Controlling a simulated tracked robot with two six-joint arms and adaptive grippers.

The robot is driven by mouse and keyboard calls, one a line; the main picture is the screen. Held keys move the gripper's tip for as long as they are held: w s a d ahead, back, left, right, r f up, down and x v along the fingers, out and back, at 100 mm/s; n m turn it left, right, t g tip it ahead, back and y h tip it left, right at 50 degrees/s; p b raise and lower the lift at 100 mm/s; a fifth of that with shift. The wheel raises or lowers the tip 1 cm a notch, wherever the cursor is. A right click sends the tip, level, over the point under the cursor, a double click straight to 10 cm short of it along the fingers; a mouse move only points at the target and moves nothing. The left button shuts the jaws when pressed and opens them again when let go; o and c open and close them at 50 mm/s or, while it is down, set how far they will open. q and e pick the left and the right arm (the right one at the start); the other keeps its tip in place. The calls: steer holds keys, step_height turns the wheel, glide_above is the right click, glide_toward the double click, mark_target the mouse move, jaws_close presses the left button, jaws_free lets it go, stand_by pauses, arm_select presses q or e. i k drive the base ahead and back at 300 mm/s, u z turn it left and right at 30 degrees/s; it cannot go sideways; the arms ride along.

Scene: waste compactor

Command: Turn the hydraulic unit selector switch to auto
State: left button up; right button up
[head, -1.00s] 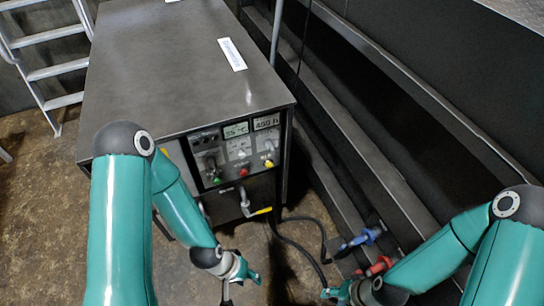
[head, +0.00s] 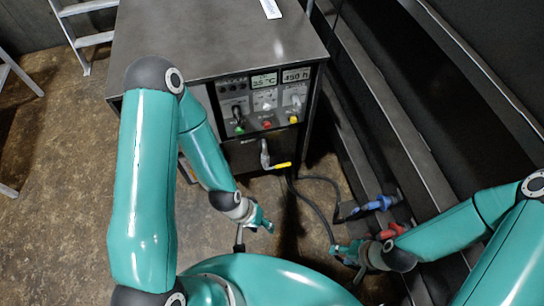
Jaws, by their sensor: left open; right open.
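The hydraulic unit is a dark metal cabinet (head: 215,45) with a control panel (head: 262,128) on its front, upper middle of the head view. The panel carries two lit displays, a dark knob (head: 238,114) at left, a smaller middle switch (head: 265,104) and another switch (head: 297,102) at right. Green, red and yellow parts sit below them. The labels and switch positions are too small to read. My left gripper (head: 265,222) is open and empty, below and in front of the panel. My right gripper (head: 340,251) is open and empty, lower and further right. Neither touches the panel.
A ladder (head: 92,38) stands at left.

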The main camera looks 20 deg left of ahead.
mark_target(236, 111)
steer(key=z, duration=1.7)
steer(key=i, duration=0.1)
steer(key=u, duration=3.15)
steer(key=k, duration=1.35)
steer(key=z, duration=0.2)
steer(key=i, duration=1)
steer(key=z, duration=0.1)
